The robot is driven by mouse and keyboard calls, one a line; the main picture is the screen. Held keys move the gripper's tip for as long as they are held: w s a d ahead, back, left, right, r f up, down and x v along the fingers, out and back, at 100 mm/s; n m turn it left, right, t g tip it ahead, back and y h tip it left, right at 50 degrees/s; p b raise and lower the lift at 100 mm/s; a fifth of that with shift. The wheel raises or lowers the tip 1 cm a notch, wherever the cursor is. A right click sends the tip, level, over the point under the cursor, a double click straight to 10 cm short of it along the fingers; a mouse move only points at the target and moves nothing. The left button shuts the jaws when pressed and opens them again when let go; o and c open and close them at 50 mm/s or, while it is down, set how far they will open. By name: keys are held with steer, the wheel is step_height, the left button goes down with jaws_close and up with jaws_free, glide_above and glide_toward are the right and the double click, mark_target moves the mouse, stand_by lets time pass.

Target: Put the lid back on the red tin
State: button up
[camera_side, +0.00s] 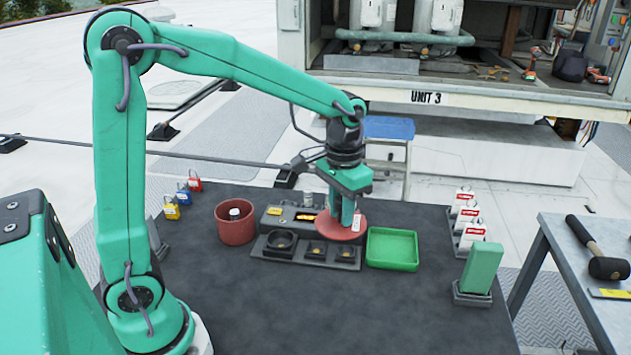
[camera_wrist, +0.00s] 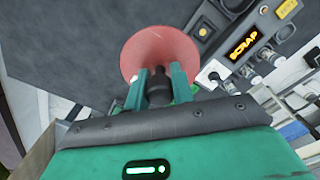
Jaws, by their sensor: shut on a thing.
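The red tin (camera_side: 235,232) stands open on the dark mat, left of the black fixture. A small white-topped thing shows inside it. The lid is a flat red disc (camera_side: 327,231), and it also fills the upper middle of the wrist view (camera_wrist: 150,42). My gripper (camera_side: 347,216) is shut on the lid's dark knob (camera_wrist: 157,95), with one finger on each side. It holds the lid to the right of the tin, over the right part of the fixture. The side view does not clearly show the gap beneath the lid.
The black fixture (camera_side: 263,252) has a round recess and smaller stations. A display (camera_wrist: 244,44) reads "SCRAP". A green tray (camera_side: 392,262) stands right of the lid, a green block (camera_side: 482,268) farther right. Padlocks (camera_side: 183,196) sit behind the tin. The front mat is clear.

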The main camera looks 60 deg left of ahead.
steer(key=s+d+f, duration=0.6)
steer(key=s+d, duration=0.1)
steer(key=s, duration=0.4)
steer(key=w+a+f, duration=0.2)
steer(key=a, duration=0.1)
steer(key=w+a+f, duration=0.2)
steer(key=a, duration=0.1)
steer(key=w+a+f, duration=0.2)
steer(key=a, duration=0.2)
steer(key=shift+f, duration=2.25)
steer(key=shift+f, duration=0.1)
steer(key=o, duration=1)
